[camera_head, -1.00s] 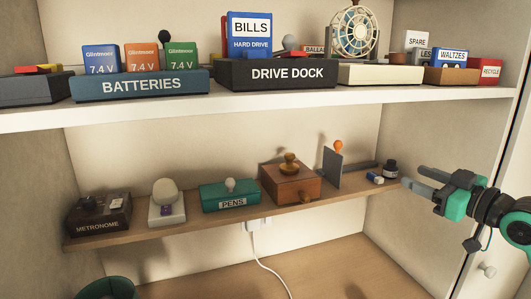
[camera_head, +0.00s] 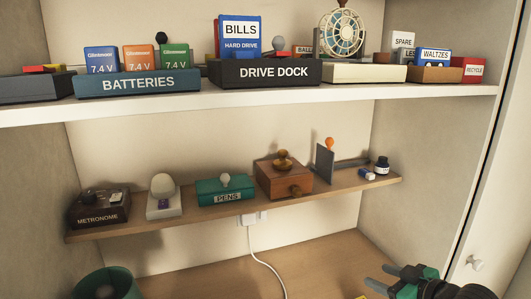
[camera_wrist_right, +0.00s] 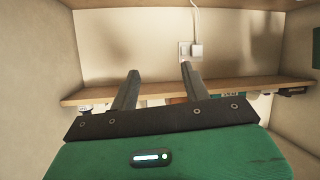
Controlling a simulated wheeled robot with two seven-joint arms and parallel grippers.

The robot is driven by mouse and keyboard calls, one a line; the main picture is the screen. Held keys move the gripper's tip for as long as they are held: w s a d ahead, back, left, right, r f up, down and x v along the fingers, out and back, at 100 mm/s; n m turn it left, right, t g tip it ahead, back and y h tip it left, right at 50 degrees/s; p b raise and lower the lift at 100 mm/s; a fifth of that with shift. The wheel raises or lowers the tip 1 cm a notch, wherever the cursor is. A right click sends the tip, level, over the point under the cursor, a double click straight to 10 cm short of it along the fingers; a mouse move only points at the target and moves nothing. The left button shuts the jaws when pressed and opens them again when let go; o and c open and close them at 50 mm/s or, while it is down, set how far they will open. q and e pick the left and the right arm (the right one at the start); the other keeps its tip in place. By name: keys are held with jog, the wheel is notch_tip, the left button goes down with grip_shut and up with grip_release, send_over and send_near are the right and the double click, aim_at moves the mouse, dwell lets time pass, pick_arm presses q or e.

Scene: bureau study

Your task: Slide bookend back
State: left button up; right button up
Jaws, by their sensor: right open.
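The bookend (camera_head: 325,165) is a dark grey upright plate with an orange knob (camera_head: 329,143) on top. It stands on the middle wooden shelf, just right of a brown wooden box (camera_head: 284,179). A dark rail or base strip (camera_head: 352,163) runs to its right along the back. My right gripper (camera_head: 377,278) is low at the bottom right, below the shelf and well apart from the bookend. Its two fingers are spread and empty, also in the right wrist view (camera_wrist_right: 160,72). I cannot make out the bookend in the wrist view. My left gripper is not in view.
A white eraser-like block (camera_head: 367,174) and an ink bottle (camera_head: 382,165) sit right of the bookend. A pens box (camera_head: 225,191) and metronome (camera_head: 98,209) stand farther left. The upper shelf (camera_head: 250,101) overhangs. A white socket plug (camera_head: 249,218) is below the shelf.

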jog(key=s+a+f+m+g+h, duration=0.2)
jog(key=s+f+m+g+h, duration=0.15)
jog(key=s+f, duration=1)
jog(key=s+a+f+m+g+h, duration=0.25)
jog(key=s+f+g, duration=0.25)
jog(key=s+f, duration=0.85)
jog(key=s+f+n+g, duration=0.1)
jog(key=s+f, duration=0.1)
jog(key=f, duration=1.3)
jog(key=s+f, duration=0.2)
jog(key=f, duration=1.2)
jog(key=s+d+f, duration=0.2)
jog(key=s+f, duration=0.7)
jog(key=s+d+f+g, duration=0.1)
jog(key=s+f, duration=0.8)
jog(key=shift+d, duration=0.4)
jog(key=shift+f, duration=0.1)
